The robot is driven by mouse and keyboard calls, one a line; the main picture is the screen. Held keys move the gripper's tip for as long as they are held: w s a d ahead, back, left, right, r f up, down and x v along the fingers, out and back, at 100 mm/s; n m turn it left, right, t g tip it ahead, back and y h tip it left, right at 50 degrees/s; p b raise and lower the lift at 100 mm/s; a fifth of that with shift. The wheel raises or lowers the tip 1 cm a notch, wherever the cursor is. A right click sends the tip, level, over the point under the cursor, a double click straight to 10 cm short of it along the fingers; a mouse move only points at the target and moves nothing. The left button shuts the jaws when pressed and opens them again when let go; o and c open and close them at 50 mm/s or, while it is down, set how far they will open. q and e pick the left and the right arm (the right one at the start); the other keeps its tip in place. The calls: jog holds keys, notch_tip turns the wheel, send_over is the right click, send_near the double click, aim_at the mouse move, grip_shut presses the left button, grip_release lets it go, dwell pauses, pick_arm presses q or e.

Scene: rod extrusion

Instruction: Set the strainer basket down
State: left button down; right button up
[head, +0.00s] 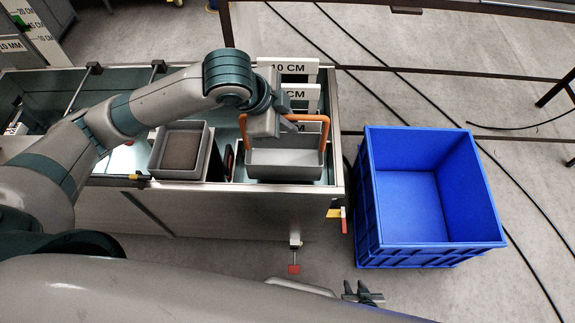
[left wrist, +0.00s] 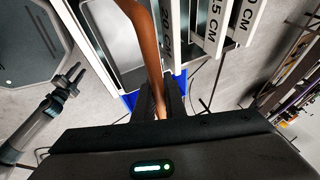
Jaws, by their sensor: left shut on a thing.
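The grey strainer basket (head: 285,172) with a tall orange handle (head: 324,132) is at the right end of the long metal tank (head: 250,212). My left gripper (head: 291,124) is shut on the top bar of the handle, above the basket. In the left wrist view the orange handle (left wrist: 148,40) runs up to the dark fingers (left wrist: 156,103). Whether the basket's underside touches anything is hidden. My right gripper (head: 364,294) is low in front of the tank, empty, with its fingers apart; it also shows in the left wrist view (left wrist: 70,80).
A grey square container with a brown bottom (head: 181,150) stands left of the basket. White cards marked in cm (head: 288,67) stand behind it. A blue crate (head: 428,200) stands on the floor to the right. Cables cross the floor, and a dark rail (head: 450,75) runs behind.

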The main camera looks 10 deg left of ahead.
pick_arm(q)
send_near(290, 160)
jog(key=w+d+f, duration=0.1)
jog(key=w+f, duration=0.1)
jog(key=w+d+f, duration=0.1)
jog(key=w, duration=0.1)
jog(key=shift+d+f, duration=0.35)
jog(key=shift+f, duration=0.05)
jog(key=shift+s+f, duration=0.1)
jog(key=shift+f, duration=1.9)
jog(key=c, duration=2.2)
grip_release()
jog(key=shift+f, duration=0.1)
jog(key=o, duration=0.4)
jog(key=v, duration=1.2)
